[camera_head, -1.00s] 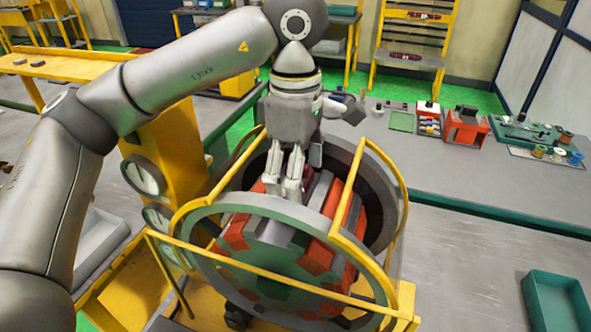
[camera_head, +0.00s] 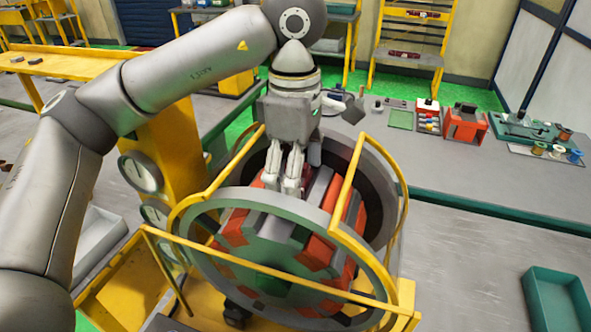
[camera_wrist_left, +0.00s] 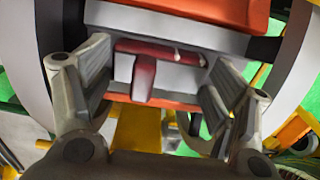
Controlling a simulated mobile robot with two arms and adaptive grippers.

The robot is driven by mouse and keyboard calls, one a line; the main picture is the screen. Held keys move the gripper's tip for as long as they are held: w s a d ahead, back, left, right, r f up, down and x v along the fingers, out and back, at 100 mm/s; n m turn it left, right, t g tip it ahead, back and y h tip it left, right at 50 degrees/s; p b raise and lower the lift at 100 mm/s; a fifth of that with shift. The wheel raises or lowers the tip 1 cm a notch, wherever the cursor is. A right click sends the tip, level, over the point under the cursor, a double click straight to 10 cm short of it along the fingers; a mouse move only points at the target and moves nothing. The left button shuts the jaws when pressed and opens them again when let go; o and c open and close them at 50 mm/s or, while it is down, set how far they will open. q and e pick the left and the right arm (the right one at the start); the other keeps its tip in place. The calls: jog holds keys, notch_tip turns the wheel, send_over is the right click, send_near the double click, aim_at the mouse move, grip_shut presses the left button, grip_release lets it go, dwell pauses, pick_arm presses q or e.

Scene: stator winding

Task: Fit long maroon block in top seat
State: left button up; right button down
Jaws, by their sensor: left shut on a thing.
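The long maroon block (camera_wrist_left: 146,84) shows in the left wrist view as a dark red T-shaped end. In the head view my left gripper (camera_head: 281,184) points down at the top of the stator (camera_head: 285,245), inside the yellow-railed ring. The fingers and ring rim hide the block and the top seat there. A grey face is close around the block in the wrist view; I cannot tell whether the block is seated. My right gripper is not in view.
The grey ring (camera_head: 190,215) and yellow rails (camera_head: 348,185) surround the stator closely. A grey bench (camera_head: 460,175) behind holds a red box (camera_head: 466,124) and several small parts. A green tray (camera_head: 558,300) is at the lower right.

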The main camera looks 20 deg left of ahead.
pick_arm(q)
jog(key=o, duration=1.4)
jog(key=shift+f, duration=0.15)
notch_tip(320, 180, up, 12)
jog(key=shift+r, duration=0.1)
